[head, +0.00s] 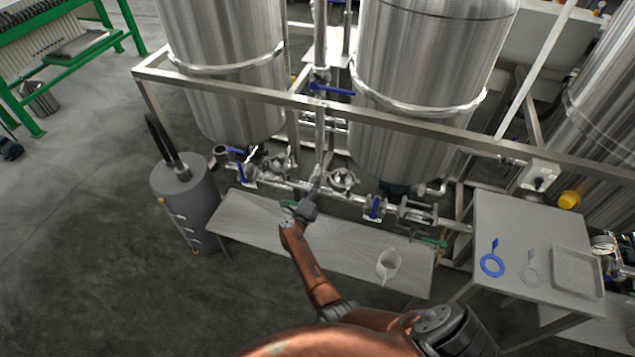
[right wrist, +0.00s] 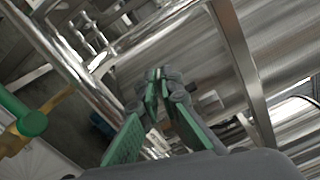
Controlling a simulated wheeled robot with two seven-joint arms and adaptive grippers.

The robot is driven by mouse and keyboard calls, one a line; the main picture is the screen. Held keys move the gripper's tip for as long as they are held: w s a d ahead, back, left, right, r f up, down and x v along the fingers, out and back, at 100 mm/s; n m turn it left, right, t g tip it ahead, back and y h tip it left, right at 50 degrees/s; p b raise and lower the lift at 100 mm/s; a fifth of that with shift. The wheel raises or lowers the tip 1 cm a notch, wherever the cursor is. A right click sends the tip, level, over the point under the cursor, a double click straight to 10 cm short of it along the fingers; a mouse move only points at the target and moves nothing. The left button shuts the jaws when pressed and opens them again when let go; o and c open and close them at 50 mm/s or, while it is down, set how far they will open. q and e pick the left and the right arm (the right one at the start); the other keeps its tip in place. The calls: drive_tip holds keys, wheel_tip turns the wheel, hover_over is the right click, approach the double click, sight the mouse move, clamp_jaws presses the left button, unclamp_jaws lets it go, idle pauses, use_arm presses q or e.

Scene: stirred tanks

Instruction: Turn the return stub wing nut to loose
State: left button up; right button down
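My right gripper (head: 313,192) is at the pipework below the frame, by the foot of the vertical pipe (head: 320,135) between the two front tanks. In the right wrist view its two green-padded fingers (right wrist: 157,80) point away from the camera, with only a narrow gap between them. Small grey metal fittings lie at the fingertips. The wing nut is too small and covered to make out clearly, and I cannot tell whether the fingers hold it. Pipe clamps (head: 343,180) sit close by on the line. My left gripper is not in view.
A metal rail (head: 400,125) crosses above the pipework. Blue valve handles (head: 375,207) are close on the right. A grey cylinder (head: 187,200) stands left. A side table (head: 520,225) carries a blue ring tool (head: 492,264).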

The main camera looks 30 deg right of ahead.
drive_tip(key=shift+w+a+f+n+p, duration=0.1)
drive_tip(key=shift+f+n+p, duration=0.1)
drive_tip(key=shift+n, duration=0.6)
drive_tip(key=shift+a+f+n+p, duration=0.1)
drive_tip(key=shift+f+n+p, duration=0.05)
drive_tip(key=shift+n, duration=0.65)
drive_tip(key=shift+d, duration=0.1)
drive_tip(key=c, duration=2.4)
unclamp_jaws()
